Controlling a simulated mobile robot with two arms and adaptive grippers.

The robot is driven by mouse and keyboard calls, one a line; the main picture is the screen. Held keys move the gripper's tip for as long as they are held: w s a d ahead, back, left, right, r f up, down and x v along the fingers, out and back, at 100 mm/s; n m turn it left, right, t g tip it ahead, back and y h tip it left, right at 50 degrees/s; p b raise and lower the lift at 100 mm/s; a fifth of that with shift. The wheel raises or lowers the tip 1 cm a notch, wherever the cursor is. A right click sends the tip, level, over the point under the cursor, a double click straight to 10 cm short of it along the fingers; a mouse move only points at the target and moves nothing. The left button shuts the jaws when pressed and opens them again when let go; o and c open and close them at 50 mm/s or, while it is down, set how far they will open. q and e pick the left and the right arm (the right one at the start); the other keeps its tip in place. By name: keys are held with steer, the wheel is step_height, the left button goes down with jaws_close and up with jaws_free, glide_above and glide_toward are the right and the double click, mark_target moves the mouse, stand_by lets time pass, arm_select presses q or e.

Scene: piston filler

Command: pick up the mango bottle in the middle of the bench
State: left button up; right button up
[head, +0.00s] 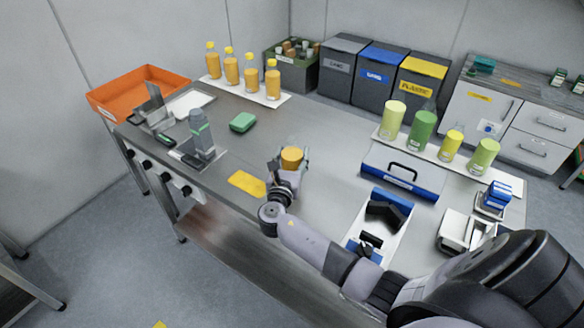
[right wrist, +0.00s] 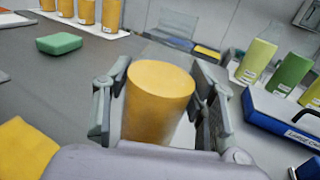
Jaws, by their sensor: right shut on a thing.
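The mango bottle (head: 292,157) is an orange-yellow cylinder with a flat top in the middle of the bench (head: 330,150). My right gripper (head: 288,167) is shut on it, with one finger on each side. In the right wrist view the bottle (right wrist: 158,100) stands between the two fingers, and its lower part is hidden by the gripper. I cannot tell whether its base touches the bench. My left gripper is not in view.
Several orange bottles with yellow caps (head: 231,68) stand on a white strip at the back left. Green and yellow cylinders (head: 422,130) stand at the right. A blue case (head: 400,178), a green block (head: 242,122) and a yellow cloth (head: 247,184) lie around the gripper.

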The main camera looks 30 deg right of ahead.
steer(key=c, duration=0.5)
steer(key=shift+c, duration=0.5)
steer(key=shift+r, duration=0.15)
